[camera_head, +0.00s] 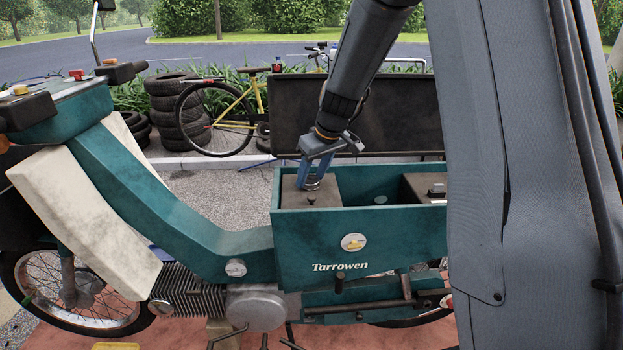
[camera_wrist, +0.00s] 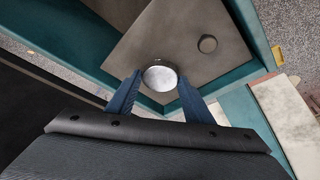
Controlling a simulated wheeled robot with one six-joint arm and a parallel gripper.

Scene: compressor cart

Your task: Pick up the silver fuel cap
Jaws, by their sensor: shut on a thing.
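The silver fuel cap (camera_wrist: 160,78) is round and shiny, and lies over a brown-grey panel (camera_wrist: 188,22) in the wrist view. In the head view the cap (camera_head: 311,184) shows small and partly covered by my fingers. My gripper (camera_wrist: 159,80) comes down from above, with one blue finger on each side of the cap, shut on it. My gripper also shows in the head view (camera_head: 312,176). I cannot tell whether the cap is seated on the panel or slightly above it.
A small dark knob (camera_wrist: 207,44) sits on the panel beside the cap. The teal box wall (camera_head: 335,240) surrounds the panel, with an open compartment to its right. A dark board (camera_head: 400,110) stands behind. A yellow bicycle (camera_head: 232,115) and stacked tyres (camera_head: 175,105) are farther back.

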